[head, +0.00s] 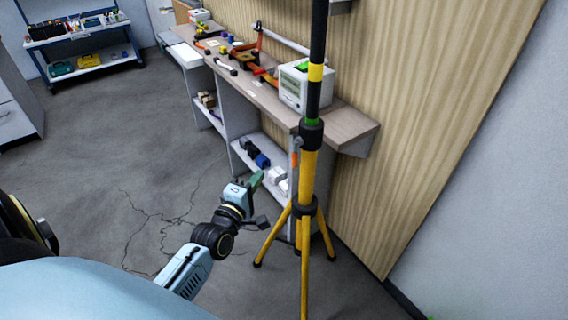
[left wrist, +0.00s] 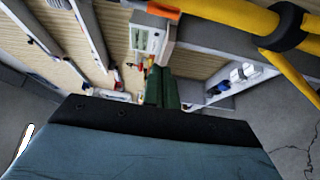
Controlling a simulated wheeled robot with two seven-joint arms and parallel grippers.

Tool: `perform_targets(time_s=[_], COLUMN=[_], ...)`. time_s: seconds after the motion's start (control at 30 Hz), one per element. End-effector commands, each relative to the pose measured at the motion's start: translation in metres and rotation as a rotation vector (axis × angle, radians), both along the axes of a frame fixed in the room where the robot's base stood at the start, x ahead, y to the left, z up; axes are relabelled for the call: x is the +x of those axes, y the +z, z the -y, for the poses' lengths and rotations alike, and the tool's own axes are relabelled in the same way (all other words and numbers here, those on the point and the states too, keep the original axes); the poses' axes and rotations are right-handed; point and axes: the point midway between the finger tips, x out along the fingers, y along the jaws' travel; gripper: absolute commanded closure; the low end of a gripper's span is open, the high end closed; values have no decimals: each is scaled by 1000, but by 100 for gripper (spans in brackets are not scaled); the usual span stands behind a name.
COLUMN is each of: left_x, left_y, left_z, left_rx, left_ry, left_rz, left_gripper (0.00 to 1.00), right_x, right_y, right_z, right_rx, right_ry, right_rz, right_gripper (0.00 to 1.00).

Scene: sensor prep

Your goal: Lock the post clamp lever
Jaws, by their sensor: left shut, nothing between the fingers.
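A yellow tripod post (head: 306,185) stands right of centre in the head view, with a black upper pole. A black clamp collar (head: 311,133) sits at the joint. The clamp lever (head: 295,158), orange-tipped, hangs down on the collar's left side. In the left wrist view the orange lever tip (left wrist: 163,10) shows at the top edge, beside the yellow post (left wrist: 230,12). My left gripper (head: 257,182) has green fingers, shut and empty. It is left of the post and lower than the lever, apart from it in the picture. The fingers (left wrist: 162,88) also show in the left wrist view. My right gripper is not in view.
A workbench (head: 352,128) runs along the wall behind the post, with a white box-shaped device (head: 306,86) and several tools. Its lower shelf (head: 240,152) holds small items. The tripod's lower hub (head: 304,207) and spread legs stand right of my left arm. Open floor lies left.

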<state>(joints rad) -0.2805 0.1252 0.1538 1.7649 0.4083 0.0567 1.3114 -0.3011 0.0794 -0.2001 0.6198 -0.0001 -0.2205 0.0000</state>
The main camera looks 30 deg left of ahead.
Motion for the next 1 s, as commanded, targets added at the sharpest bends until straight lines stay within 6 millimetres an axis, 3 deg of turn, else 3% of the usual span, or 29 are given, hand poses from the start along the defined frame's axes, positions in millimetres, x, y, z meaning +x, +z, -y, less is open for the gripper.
perform_targets(time_s=[0.47,1.0], left_x=[7,104], left_y=[5,5], left_z=[-2,-15], left_rx=[-13,-12], left_ry=[2,2], left_rz=[16,15], left_gripper=[100,100], right_x=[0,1], right_y=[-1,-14], right_z=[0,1], right_rx=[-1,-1], right_ry=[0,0], right_rz=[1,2], right_gripper=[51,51])
